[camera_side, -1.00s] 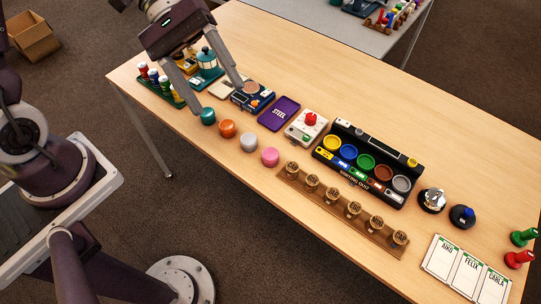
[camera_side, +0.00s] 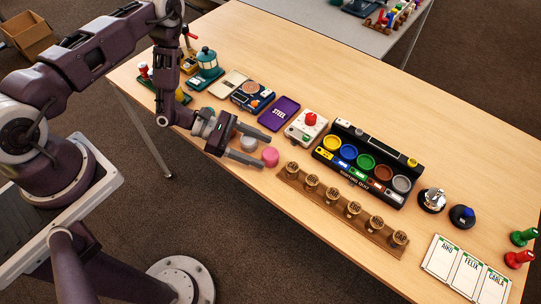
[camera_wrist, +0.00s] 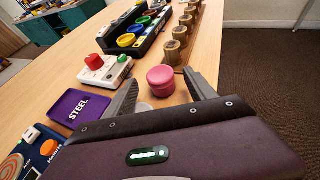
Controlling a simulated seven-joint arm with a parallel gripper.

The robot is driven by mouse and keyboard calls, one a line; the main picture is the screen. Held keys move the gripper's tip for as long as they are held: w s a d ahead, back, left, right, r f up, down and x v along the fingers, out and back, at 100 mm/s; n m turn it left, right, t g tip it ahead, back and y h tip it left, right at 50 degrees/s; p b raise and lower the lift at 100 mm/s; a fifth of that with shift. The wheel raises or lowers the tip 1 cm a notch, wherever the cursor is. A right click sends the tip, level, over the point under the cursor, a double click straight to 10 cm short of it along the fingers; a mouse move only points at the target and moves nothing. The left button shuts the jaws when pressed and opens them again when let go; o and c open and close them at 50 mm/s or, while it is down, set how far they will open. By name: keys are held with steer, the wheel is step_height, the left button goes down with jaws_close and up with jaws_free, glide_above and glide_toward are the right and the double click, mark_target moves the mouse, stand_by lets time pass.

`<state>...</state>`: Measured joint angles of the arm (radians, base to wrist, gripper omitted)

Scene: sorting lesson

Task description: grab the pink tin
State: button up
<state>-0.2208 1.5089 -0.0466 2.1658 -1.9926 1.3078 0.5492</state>
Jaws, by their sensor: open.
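The pink tin (camera_side: 270,157) is a small round tin standing upright on the wooden table, near its front edge. It also shows in the wrist view (camera_wrist: 161,80), ahead of and between my fingers. My gripper (camera_side: 257,149) is low over the table with its fingers spread, pointing at the pink tin from the left. Nothing is seen gripped. In the side view the fingertips are close to the tin; I cannot tell whether they touch it. A silver-white tin (camera_side: 248,144) shows between the fingers, nearer the palm. The orange and teal tins are hidden behind my gripper and arm.
A wooden rack of stamps (camera_side: 340,211) stands just right of the pink tin. Behind are a purple STEEL tray (camera_side: 279,113), a white box with a red knob (camera_side: 306,127) and a black sorting tray (camera_side: 331,136) with coloured dishes. The table's front edge is near.

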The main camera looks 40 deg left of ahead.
mark_target(268, 153)
steer(key=x, duration=0.4)
steer(key=shift+r, duration=0.1)
jaws_close()
